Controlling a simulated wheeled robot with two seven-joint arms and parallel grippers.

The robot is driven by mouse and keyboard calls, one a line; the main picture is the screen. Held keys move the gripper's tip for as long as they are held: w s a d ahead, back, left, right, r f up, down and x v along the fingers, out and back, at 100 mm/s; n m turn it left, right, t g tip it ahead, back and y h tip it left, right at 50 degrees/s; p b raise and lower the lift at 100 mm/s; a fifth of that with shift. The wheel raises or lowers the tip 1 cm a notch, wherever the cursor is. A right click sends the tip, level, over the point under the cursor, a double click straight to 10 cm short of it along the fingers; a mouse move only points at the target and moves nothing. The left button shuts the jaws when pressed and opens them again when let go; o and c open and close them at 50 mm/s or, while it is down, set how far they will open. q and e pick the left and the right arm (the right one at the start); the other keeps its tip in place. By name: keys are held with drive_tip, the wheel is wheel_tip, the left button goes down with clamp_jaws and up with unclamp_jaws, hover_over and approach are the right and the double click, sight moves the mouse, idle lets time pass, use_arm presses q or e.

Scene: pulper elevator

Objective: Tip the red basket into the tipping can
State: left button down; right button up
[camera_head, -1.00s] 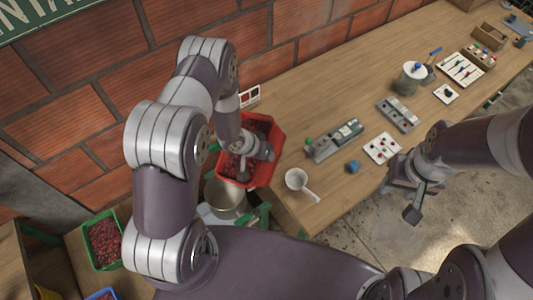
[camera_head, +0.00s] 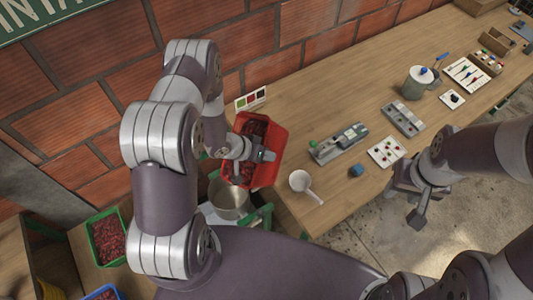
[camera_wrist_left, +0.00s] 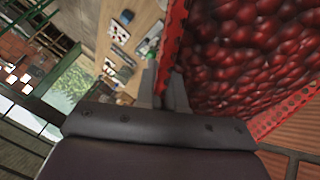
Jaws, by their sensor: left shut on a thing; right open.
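The red basket (camera_head: 270,171) holds dark red cherries (camera_head: 252,133) and hangs tilted over the left end of the table. My left gripper (camera_head: 256,154) is shut on its rim. In the left wrist view the red basket (camera_wrist_left: 171,45) rises beside the fingers (camera_wrist_left: 166,90), with the cherries filling the right of the picture. The tipping can (camera_head: 231,200), a silvery open pot, stands just below the basket, partly hidden by the basket and my arm. My right gripper (camera_head: 408,205) is open and empty, over the floor beyond the table's front edge.
Grey devices, a lidded pot (camera_head: 414,83) and sample cards sit along the table (camera_head: 355,95). A green crate of cherries (camera_head: 108,238) stands at lower left. A brick wall runs behind.

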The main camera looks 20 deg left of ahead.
use_arm(q)
drive_tip(key=shift+w+r, duration=0.1)
drive_tip(key=shift+s+a+r+t+h+b, duration=0.25)
drive_tip(key=shift+s+a+t+h, duration=0.1)
drive_tip(key=shift+a+h, duration=0.15)
drive_tip(key=shift+s+a+r+t+h+b, duration=0.25)
drive_tip(key=shift+a+t+h, duration=0.1)
drive_tip(key=shift+a+h, duration=0.1)
drive_tip(key=shift+f, duration=0.1)
drive_tip(key=shift+s+a+t+h+b, duration=0.6)
drive_tip(key=shift+s+a+h+b, duration=0.15)
drive_tip(key=shift+a+h+b, duration=0.3)
idle(0.3)
